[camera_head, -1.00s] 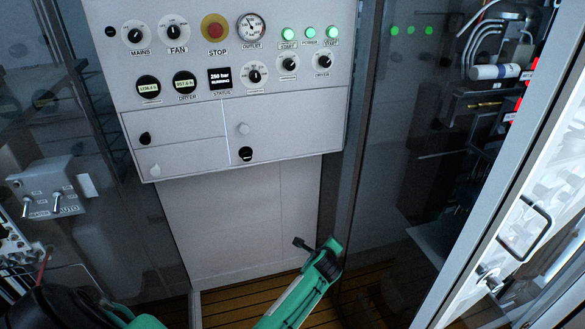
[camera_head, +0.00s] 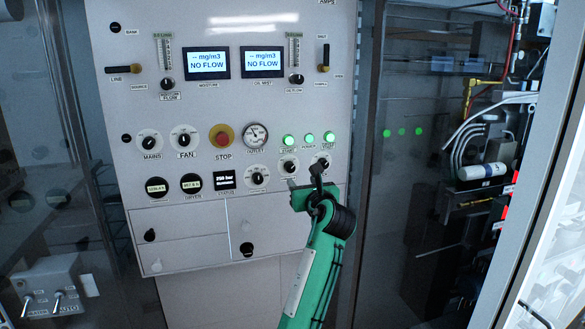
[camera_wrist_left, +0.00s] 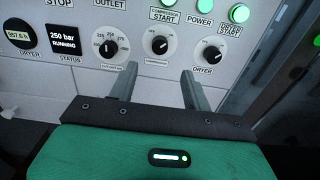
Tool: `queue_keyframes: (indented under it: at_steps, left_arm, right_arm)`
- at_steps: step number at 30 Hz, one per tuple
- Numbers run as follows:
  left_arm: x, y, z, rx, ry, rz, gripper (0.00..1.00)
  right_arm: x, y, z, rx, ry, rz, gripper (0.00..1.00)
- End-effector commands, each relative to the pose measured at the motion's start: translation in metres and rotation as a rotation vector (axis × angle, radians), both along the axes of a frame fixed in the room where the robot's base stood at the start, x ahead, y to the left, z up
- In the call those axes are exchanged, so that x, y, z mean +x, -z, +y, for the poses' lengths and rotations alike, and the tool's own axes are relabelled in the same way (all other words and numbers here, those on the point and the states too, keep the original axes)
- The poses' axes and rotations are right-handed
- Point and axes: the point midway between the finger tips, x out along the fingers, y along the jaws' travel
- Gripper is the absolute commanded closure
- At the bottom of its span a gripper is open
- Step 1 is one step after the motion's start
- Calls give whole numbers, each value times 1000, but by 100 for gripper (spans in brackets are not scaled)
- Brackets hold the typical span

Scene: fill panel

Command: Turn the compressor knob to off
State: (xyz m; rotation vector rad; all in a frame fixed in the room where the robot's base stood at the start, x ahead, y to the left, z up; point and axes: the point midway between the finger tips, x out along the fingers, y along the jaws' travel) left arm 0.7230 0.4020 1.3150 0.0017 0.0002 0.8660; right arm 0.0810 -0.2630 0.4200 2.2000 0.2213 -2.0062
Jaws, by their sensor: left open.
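The compressor knob (camera_head: 289,166) is a black rotary knob on a white round dial, low on the grey panel. In the left wrist view the compressor knob (camera_wrist_left: 159,45) sits between the outlet-setting knob and the dryer knob. My left gripper (camera_head: 304,178) is on the green arm, just below and in front of the knob. In the left wrist view the fingers of my left gripper (camera_wrist_left: 157,82) are apart and empty, one on each side below the dial. My right gripper is out of view.
The dryer knob (camera_wrist_left: 210,54) is close on the right, and the outlet-setting knob (camera_wrist_left: 108,49) on the left. Lit green buttons (camera_head: 289,140) sit just above. The red stop button (camera_head: 223,138) is further left. A glass cabinet side stands right of the panel.

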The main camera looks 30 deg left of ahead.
Motion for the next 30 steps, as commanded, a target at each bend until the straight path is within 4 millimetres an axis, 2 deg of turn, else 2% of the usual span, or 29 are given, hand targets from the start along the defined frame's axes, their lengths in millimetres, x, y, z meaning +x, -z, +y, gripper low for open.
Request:
queue_keyframes:
  at_steps: [1, 6, 15, 29, 30]
  left_arm:
    - [8, -4, 9, 2, -2, 4, 51]
    - [32, -4, 38, 0, -1, 4, 51]
    - [63, -2, 73, 0, 1, 0, 51]
    - [70, 1, 81, -1, 2, -1, 51]
    - [70, 1, 81, -1, 2, -1, 57]
  right_arm:
    - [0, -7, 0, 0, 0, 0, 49]
    - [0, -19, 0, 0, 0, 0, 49]
    - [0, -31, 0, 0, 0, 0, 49]
    - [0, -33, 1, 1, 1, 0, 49]
    - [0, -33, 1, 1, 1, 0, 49]
